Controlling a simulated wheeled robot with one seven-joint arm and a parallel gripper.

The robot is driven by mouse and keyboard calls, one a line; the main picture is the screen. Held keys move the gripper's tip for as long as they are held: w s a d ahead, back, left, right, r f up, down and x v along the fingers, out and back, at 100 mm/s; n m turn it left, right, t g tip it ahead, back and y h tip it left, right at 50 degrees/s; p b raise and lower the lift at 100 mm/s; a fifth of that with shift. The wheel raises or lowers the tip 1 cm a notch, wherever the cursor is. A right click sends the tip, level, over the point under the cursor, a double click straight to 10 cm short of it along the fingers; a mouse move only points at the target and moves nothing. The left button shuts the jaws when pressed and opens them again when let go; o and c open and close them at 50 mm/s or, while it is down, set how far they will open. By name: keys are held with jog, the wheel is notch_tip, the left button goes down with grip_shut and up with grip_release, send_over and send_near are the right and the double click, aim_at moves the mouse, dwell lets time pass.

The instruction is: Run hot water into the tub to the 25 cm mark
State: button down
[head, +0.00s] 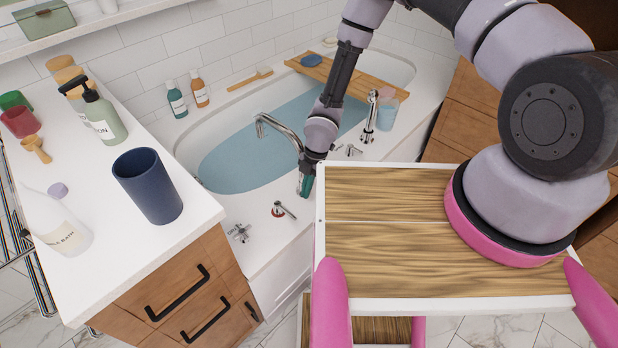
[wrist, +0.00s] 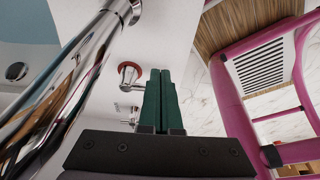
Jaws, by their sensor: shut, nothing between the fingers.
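The white tub (head: 212,123) holds bluish water (head: 235,165); no depth mark can be read. A curved chrome spout (head: 275,128) reaches over the water; I cannot make out a stream from it. On the tub's near ledge is a chrome lever tap with a red ring (head: 283,210); the red-ringed tap also shows in the wrist view (wrist: 130,74). My gripper (head: 304,187) points down over the ledge near the spout's base. Its dark green fingers, seen in the wrist view (wrist: 161,73), are shut and empty, and appear apart from the red-ringed tap. The spout pipe (wrist: 60,90) crosses close on the left.
More chrome fittings stand on the ledge: one labelled handle (head: 240,232), a small lever (head: 348,150) and an upright hand shower (head: 370,118). A wooden bath tray (head: 340,78) spans the tub. A counter (head: 120,240) with a blue cup (head: 148,186) and bottles stands left.

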aim_at(290, 214)
jog(key=shift+x, duration=1.15)
jog(key=shift+s+a+f, duration=0.15)
jog(key=shift+s+a, duration=0.75)
jog(key=shift+s, duration=0.05)
jog(key=shift+s+a+f, duration=0.15)
jog(key=shift+s+a, duration=0.3)
jog(key=shift+s, duration=0.1)
jog(key=shift+s+a+m, duration=0.1)
jog(key=shift+s+m, duration=0.2)
jog(key=shift+m, duration=0.3)
jog(key=shift+s+a+m+t+y, duration=0.15)
jog(key=shift+s+m+t+y, duration=0.15)
jog(key=shift+m, duration=0.5)
jog(key=shift+s+a, duration=0.25)
jog(key=shift+s, duration=0.15)
